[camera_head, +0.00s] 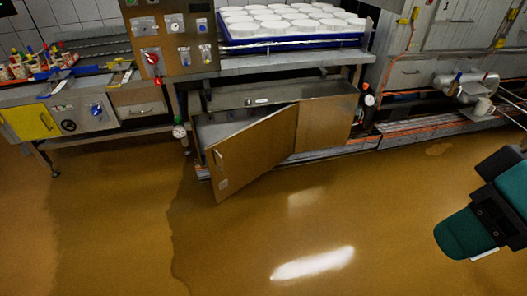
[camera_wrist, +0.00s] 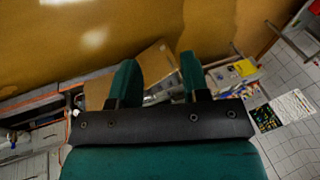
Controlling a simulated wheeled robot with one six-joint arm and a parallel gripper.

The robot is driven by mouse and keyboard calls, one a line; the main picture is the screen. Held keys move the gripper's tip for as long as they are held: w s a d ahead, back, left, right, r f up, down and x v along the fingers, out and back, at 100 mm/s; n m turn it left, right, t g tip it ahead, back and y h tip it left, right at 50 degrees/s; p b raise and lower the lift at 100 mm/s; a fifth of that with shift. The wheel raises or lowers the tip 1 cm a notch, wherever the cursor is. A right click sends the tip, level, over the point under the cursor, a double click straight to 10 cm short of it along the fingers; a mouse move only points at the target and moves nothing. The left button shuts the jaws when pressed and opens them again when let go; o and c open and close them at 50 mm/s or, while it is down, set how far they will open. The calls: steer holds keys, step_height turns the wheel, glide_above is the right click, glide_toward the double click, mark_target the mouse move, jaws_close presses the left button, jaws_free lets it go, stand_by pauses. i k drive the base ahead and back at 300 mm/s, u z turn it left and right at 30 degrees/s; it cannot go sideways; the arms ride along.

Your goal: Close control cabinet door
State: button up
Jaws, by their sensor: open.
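The low control cabinet (camera_head: 325,91) stands under the bench in the middle of the head view. Its left brown door (camera_head: 250,152) is swung out over the floor, leaving a gap into the pale interior (camera_head: 215,130). A small handle shows near the door's free edge. The right brown panel (camera_head: 325,123) is flush with the front. In the wrist view my gripper (camera_wrist: 158,72) is open and empty, with two green fingers apart. The brown door (camera_wrist: 152,62) shows beyond them, partly hidden. In the head view, green and black parts of my arm are at the right edge, well apart from the door.
A blue tray of white moulds (camera_head: 290,42) sits on the bench above. A control box (camera_head: 175,35) with knobs stands left of it. A workbench with a yellow door (camera_head: 30,120) is at far left. Pipework is at right. The brown floor (camera_head: 340,205) in front is clear.

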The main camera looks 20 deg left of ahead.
mark_target(235, 160)
steer(key=k, duration=0.6)
steer(key=u, duration=0.75)
steer(key=i, duration=1.4)
steer(key=z, duration=0.3)
